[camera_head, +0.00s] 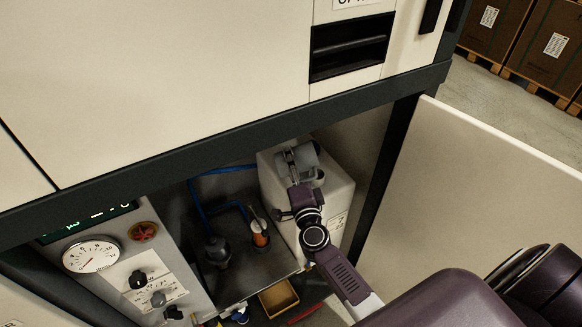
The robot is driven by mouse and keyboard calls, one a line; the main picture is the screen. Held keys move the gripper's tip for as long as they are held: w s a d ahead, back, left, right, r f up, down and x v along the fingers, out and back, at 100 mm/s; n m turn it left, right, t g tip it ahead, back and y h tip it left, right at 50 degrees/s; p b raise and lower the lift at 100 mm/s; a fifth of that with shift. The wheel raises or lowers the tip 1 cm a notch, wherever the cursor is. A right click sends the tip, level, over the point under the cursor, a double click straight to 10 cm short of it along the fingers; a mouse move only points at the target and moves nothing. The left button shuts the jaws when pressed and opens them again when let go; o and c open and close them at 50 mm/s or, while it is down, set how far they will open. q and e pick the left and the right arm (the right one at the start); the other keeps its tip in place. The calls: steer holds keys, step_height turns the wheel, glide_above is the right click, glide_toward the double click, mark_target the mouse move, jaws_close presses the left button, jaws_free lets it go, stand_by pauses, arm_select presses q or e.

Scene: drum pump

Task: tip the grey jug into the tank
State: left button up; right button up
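The white tank (335,194) stands inside the open cabinet bay, near its right side. The small grey jug (309,156) is over the tank's top, next to a dark round opening (319,177). It looks tilted, but its exact angle and contents cannot be seen. My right gripper (297,178) reaches in from the lower right and appears shut on the jug. The wrist hides part of the tank's front and the fingers are hard to make out. My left gripper is not in view.
A dark pump (217,251) with a blue hose (199,207) and an orange container (261,238) stand left of the tank. The open door (480,190) bounds the right; a gauge panel (120,270) the left.

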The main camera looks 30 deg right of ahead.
steer(key=shift+d+r+m, duration=0.1)
steer(key=shift+r+m, duration=0.3)
steer(key=shift+m, duration=0.2)
steer(key=shift+s+d+r+m+p, duration=0.1)
steer(key=shift+d+r+m+p, duration=0.25)
steer(key=shift+m, duration=0.35)
steer(key=shift+s+d+r+m+p, duration=0.15)
steer(key=shift+r+m, duration=0.3)
steer(key=shift+m, duration=0.25)
steer(key=shift+w, duration=0.1)
stand_by(2.4)
